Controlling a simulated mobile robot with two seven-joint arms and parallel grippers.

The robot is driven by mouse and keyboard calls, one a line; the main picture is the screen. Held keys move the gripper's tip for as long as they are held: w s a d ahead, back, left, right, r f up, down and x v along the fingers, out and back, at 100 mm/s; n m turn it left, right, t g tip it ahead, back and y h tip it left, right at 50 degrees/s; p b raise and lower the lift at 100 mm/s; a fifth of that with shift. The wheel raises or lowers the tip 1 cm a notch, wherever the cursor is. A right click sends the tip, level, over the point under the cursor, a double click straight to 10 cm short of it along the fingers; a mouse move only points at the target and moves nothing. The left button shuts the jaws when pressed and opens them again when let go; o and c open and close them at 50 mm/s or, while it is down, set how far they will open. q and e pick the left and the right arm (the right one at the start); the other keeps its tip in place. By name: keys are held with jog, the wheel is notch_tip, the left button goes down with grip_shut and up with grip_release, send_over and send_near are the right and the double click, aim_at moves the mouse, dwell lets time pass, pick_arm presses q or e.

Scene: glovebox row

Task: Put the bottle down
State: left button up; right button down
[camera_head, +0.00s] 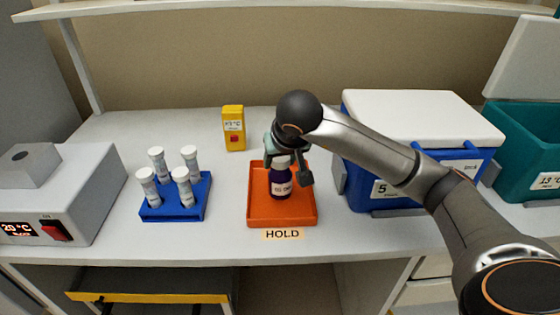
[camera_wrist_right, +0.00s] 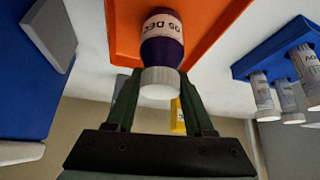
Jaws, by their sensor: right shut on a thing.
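A dark purple bottle (camera_head: 281,184) with a white cap and a pale label is upright over the orange tray (camera_head: 308,217) marked HOLD. My right gripper (camera_head: 287,161) is shut on the bottle near its cap, from above. In the right wrist view the bottle (camera_wrist_right: 162,48) shows its white cap and a label reading 05 DEC, between the two fingers of the gripper (camera_wrist_right: 158,82). The orange tray (camera_wrist_right: 225,20) lies behind it. I cannot tell whether the bottle's base touches the tray. My left gripper is not in view.
A blue rack (camera_head: 185,212) with several white-capped tubes stands left of the tray. A yellow box (camera_head: 234,130) stands behind it. A blue cooler with a white lid (camera_head: 425,118) is close on the right. A grey heater (camera_head: 72,190) stands far left.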

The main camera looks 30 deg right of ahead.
jog(key=shift+f, duration=0.2)
jog(key=shift+c, duration=1.4)
grip_release()
jog(key=shift+r, duration=0.2)
jog(key=p+v, duration=0.7)
jog(key=v, duration=0.5)
jog(key=shift+p, duration=0.35)
